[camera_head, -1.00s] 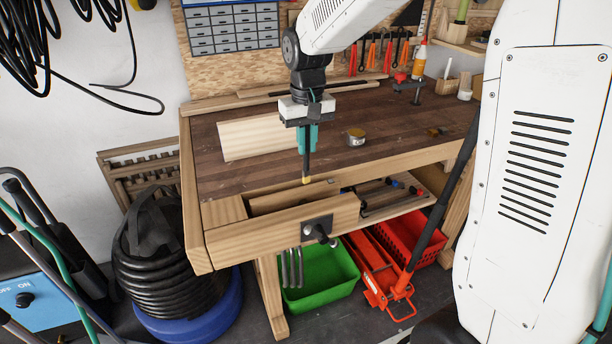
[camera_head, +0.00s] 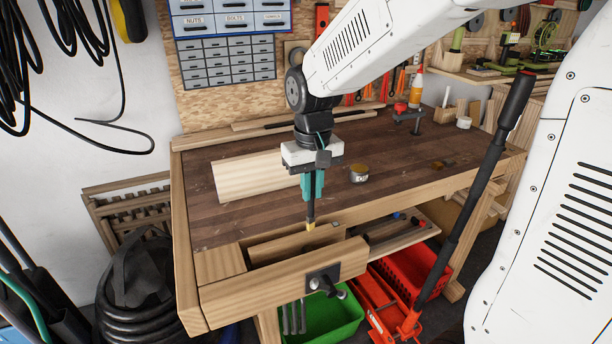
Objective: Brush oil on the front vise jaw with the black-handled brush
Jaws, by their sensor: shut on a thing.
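My gripper (camera_head: 312,186) points down and is shut on the black-handled brush (camera_head: 311,211). The brush hangs upright, and its pale yellow bristle tip is at the top of the wooden vise jaw behind the vise gap. Whether the bristles touch the wood, I cannot tell. The front vise jaw (camera_head: 260,291) is the thick wooden block at the bench's front edge, with a black screw plate and handle (camera_head: 325,281) on its face. A dark gap lies between it and the inner wooden block (camera_head: 297,246). A small open tin (camera_head: 359,173) stands on the bench top, right of my gripper.
A pale board (camera_head: 255,176) lies on the workbench (camera_head: 215,224) left of my gripper. A small red-topped clamp (camera_head: 401,110) and a glue bottle (camera_head: 416,89) stand at the back right. Below are a green bin (camera_head: 345,318) and a red crate (camera_head: 412,272).

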